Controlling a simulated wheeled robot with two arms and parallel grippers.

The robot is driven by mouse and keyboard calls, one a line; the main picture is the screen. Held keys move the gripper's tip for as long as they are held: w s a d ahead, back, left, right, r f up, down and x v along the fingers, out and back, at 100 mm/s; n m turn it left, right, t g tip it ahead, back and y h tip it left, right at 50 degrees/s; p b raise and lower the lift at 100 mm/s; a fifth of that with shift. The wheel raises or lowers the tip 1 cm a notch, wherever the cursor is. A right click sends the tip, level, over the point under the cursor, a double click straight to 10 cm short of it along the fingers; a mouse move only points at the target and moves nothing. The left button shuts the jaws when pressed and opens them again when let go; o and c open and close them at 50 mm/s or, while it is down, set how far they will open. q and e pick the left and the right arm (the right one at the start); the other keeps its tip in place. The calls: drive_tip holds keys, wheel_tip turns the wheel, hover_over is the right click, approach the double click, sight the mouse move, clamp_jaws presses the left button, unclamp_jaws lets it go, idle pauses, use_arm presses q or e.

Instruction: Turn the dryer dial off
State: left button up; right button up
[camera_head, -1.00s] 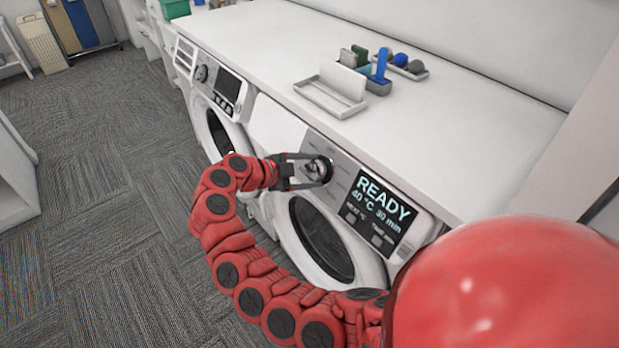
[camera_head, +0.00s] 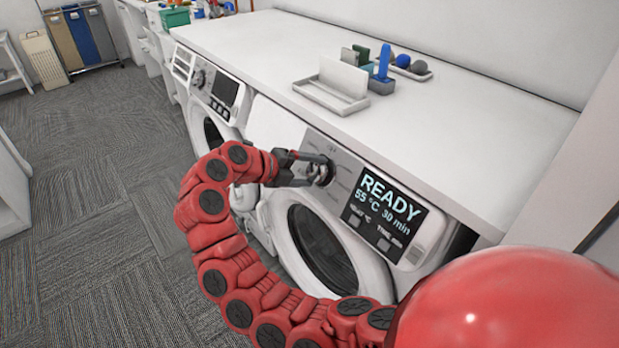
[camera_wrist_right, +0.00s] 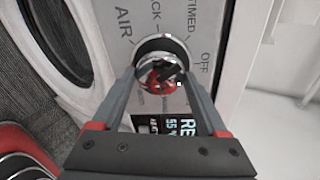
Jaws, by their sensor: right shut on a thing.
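The dryer (camera_head: 322,238) stands under the white counter, with its dial (camera_head: 326,172) on the control panel left of the display. The display (camera_head: 385,208) reads READY, 55 °C, 30 min. My right gripper (camera_head: 318,168) is shut on the dial. In the right wrist view the two fingers of my right gripper (camera_wrist_right: 158,88) lie on either side of the shiny round dial (camera_wrist_right: 160,72). The labels AIR, TIMED and OFF show around the dial, with another label partly cut off. The dial's pointer cannot be made out clearly. My left gripper is not in view.
A second machine (camera_head: 212,95) stands to the left of the dryer. Carpet floor (camera_head: 95,190) is clear at left.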

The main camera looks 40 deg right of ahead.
drive_tip(key=m+b, duration=0.2)
drive_tip(key=m, duration=0.2)
drive_tip(key=shift+f+b, duration=0.15)
drive_tip(key=shift+b, duration=0.15)
drive_tip(key=shift+a+m+t+b, duration=0.1)
drive_tip(key=shift+m+t+b, duration=0.2)
drive_tip(key=shift+m+b, duration=0.6)
drive_tip(key=shift+m, duration=0.4)
drive_tip(key=o, duration=1.3)
drive_tip(key=shift+c, duration=0.2)
